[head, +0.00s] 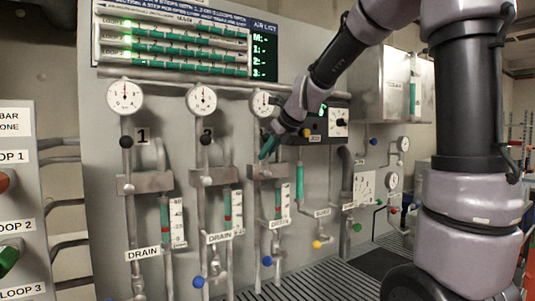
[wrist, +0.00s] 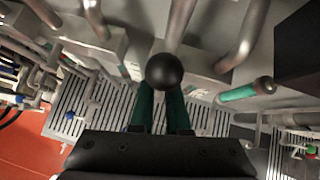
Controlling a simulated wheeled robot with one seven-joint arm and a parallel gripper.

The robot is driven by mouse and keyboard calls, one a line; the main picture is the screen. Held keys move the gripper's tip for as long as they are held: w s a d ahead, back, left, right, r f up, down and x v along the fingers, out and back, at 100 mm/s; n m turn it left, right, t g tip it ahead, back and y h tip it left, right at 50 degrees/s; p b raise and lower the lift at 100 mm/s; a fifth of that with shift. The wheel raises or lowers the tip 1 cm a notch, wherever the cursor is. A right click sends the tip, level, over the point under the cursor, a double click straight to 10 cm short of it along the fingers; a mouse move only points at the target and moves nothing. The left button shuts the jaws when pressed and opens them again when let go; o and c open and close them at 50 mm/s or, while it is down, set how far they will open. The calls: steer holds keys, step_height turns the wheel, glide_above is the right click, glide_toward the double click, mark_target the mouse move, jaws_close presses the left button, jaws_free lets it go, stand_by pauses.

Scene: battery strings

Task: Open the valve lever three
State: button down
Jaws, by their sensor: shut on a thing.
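My gripper (head: 268,149) reaches in from the upper right to the third pipe, below the third gauge (head: 262,103). In the wrist view, the two green fingers of my gripper (wrist: 162,95) are closed around the black ball knob (wrist: 164,71) of lever three. The fingers hide the knob's contact sides, and the lever's rod cannot be made out. In the head view the knob is mostly hidden by my gripper. The black knobs of lever one (head: 126,142) and lever two (head: 205,140) stand on the pipes to the left, untouched.
The status board (head: 185,40) hangs above the gauges. Drain pipes with blue knobs (head: 198,281) run down to the floor grating (head: 310,285).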

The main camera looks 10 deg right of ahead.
steer(key=shift+f, duration=0.15)
steer(key=c, duration=0.9)
jaws_free()
steer(key=shift+s+d+r, duration=0.1)
steer(key=shift+s+r, duration=0.1)
steer(key=shift+r, duration=0.15)
steer(key=v, duration=1)
steer(key=shift+s, duration=0.1)
